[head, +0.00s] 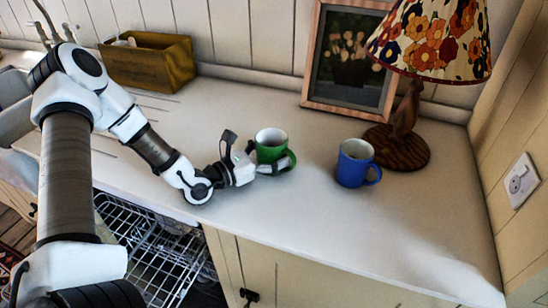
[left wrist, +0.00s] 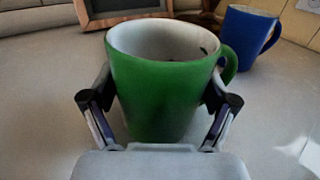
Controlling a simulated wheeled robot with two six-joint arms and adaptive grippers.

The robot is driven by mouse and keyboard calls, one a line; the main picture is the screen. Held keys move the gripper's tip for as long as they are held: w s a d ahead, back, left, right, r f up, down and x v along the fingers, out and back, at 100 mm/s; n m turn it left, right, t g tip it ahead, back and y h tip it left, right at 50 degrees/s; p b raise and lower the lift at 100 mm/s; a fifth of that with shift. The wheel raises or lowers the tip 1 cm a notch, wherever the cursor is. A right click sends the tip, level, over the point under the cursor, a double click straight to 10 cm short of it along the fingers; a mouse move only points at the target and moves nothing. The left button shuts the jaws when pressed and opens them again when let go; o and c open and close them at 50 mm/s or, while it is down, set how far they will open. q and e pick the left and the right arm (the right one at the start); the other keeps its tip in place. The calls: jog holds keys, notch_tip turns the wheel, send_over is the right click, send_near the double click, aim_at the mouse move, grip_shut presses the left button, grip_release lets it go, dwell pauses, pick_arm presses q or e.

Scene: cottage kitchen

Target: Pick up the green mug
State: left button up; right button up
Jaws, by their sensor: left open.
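The green mug (head: 271,146) stands upright on the white counter, with its white inside showing. In the left wrist view the green mug (left wrist: 160,85) fills the middle, with its handle to the right. My left gripper (head: 266,159) is low over the counter at the mug. In the left wrist view the fingers of my left gripper (left wrist: 160,108) are spread, one on each side of the mug's body. I cannot tell whether they touch it. My right gripper is not in view.
A blue mug (head: 355,164) stands to the right of the green one. Behind are a lamp (head: 407,125) with a floral shade and a framed picture (head: 312,60). A wooden box (head: 150,62) is at the back left. An open dishwasher rack (head: 150,245) lies below the counter edge.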

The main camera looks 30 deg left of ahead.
pick_arm(q)
jog(key=shift+s, duration=0.1)
jog(key=c, duration=1.1)
jog(key=shift+r, duration=0.15)
